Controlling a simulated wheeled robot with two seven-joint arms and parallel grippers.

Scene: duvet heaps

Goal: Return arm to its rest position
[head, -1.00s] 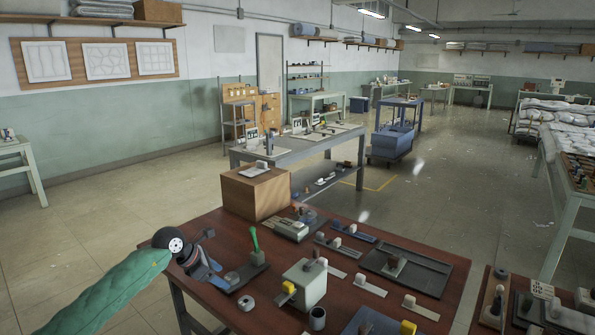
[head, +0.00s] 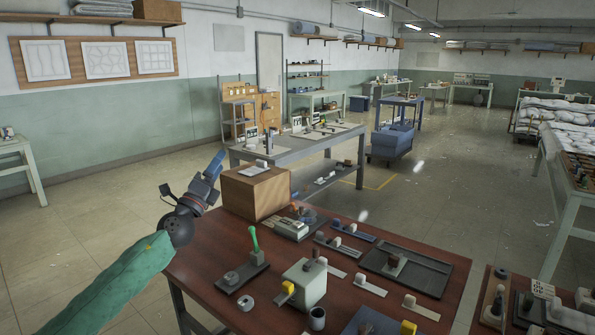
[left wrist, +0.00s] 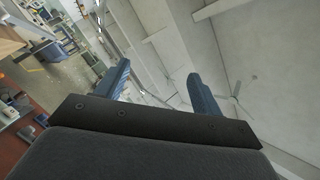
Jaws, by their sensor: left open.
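My left arm comes in from the left in a green sleeve in the head view. My left gripper (head: 216,164) is raised at the table's left back corner and points up and to the right. It is empty and clear of the table. In the left wrist view its two blue fingers (left wrist: 158,88) stand apart, with nothing between them and the ceiling behind. My right gripper is in neither view.
A brown table (head: 237,311) holds a green-handled lever device (head: 254,242), a grey box with a yellow knob (head: 305,284) and a dark tray (head: 437,272). A cardboard box (head: 253,192) stands at its back left, close to my gripper. Open floor lies left.

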